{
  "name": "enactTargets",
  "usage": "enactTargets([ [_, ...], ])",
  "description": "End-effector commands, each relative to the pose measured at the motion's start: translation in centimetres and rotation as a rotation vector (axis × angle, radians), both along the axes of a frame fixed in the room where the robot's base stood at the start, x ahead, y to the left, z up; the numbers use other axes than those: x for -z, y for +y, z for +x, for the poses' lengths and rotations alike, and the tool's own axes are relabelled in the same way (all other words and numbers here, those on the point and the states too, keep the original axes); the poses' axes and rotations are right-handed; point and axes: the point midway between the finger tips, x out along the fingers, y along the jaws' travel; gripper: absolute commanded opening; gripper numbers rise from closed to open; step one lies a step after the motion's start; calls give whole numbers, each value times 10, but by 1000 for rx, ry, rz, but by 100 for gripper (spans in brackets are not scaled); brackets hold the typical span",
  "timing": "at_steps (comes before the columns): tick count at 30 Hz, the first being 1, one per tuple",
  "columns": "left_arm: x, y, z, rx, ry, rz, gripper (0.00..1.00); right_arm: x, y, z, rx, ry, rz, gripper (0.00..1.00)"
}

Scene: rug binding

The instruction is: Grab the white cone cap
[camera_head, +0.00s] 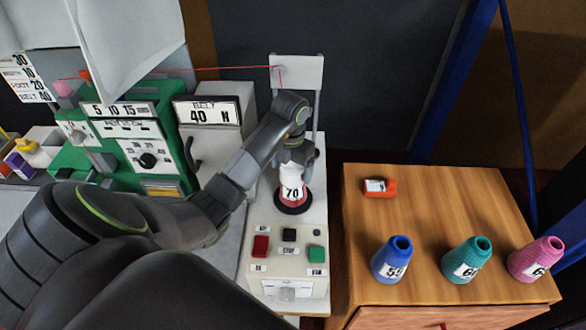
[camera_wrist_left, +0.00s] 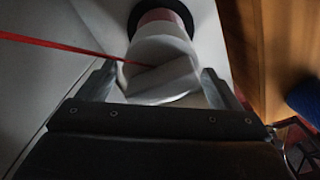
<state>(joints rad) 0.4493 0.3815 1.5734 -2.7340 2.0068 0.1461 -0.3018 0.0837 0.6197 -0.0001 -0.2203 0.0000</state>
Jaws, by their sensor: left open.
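A white cone cap (camera_wrist_left: 163,70) sits on top of a cone standing on a round black base (camera_wrist_left: 181,8) in the left wrist view. In the head view the upright white cone (camera_head: 292,178) carries a "70" label and shows red low down, above the black base (camera_head: 293,203). My left gripper (camera_wrist_left: 160,85) is open, with one finger on each side of the cap. I cannot tell whether the fingers touch it. In the head view my left gripper (camera_head: 292,160) points down over the cone and hides its top. My right gripper is not in view.
A red thread (camera_head: 200,69) runs to a pale upright plate (camera_head: 298,75) behind the cone. A control box (camera_head: 262,287) with red, black and green buttons is in front. Blue (camera_head: 391,262), teal (camera_head: 466,262) and pink (camera_head: 536,260) cones stand on a wooden cabinet (camera_head: 430,200) at right.

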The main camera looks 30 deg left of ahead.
Motion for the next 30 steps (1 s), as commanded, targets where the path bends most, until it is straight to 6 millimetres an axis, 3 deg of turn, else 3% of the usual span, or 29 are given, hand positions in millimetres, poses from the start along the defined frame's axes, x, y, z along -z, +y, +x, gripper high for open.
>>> enactTargets([
  [1, 12, 0, 0, 0, 2, -1, 85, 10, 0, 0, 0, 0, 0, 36],
  [3, 17, 0, 0, 0, 2, -1, 85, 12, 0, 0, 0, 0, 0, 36],
  [11, 17, 0, 0, 0, 1, -1, 85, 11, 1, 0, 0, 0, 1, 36],
  [21, 17, 0, 0, 0, 1, -1, 44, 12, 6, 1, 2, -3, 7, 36],
  [30, 15, 0, 0, 0, 1, 0, 44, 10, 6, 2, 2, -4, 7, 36],
])
